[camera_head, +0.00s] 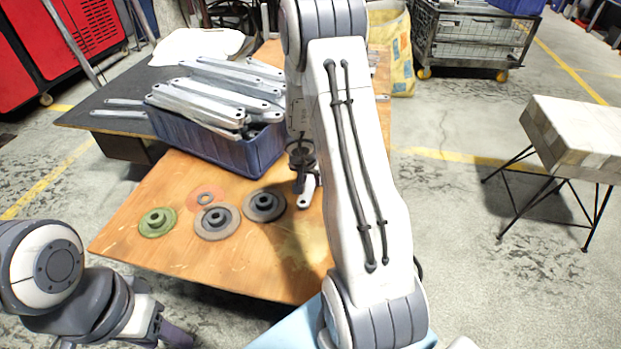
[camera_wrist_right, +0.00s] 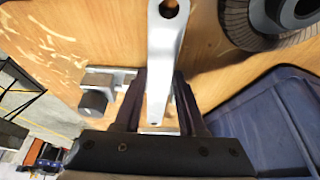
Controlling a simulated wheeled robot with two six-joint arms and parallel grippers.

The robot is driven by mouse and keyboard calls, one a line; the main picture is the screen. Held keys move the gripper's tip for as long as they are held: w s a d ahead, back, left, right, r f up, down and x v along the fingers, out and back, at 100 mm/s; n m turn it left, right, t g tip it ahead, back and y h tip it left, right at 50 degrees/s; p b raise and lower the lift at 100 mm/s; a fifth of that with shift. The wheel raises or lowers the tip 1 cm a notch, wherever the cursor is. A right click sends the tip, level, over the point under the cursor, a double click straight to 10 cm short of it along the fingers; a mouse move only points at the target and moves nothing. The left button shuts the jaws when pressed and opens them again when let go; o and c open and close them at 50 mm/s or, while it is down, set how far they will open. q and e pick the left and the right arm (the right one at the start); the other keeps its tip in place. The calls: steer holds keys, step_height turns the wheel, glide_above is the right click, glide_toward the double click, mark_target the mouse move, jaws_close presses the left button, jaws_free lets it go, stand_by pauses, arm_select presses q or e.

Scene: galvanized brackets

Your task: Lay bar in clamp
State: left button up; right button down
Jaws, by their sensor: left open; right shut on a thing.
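The bar (camera_wrist_right: 166,50) is a flat grey metal strip with a round hole near its end. My right gripper (camera_wrist_right: 160,88) is shut on it, with a finger on each side, low over the wooden table. In the head view the bar's end (camera_head: 306,196) shows below my right gripper (camera_head: 301,170). A metal fixture with a dark block (camera_wrist_right: 97,92), which looks like the clamp, is left of the fingers in the right wrist view, apart from the bar. My right arm hides that part in the head view. My left gripper (camera_head: 172,335) is open at the lower left, off the table.
A blue crate (camera_head: 195,147) full of grey bars stands left of my right gripper; its wall (camera_wrist_right: 262,120) is close by in the wrist view. Several discs, one green (camera_head: 157,222), lie on the table (camera_head: 240,265). The table's front is clear.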

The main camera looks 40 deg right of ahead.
stand_by(0.4)
steer(key=shift+c, duration=2.1)
jaws_free()
steer(key=p+v, duration=0.8)
steer(key=v, duration=0.2)
steer(key=shift+r, duration=0.2)
steer(key=shift+s, duration=0.1)
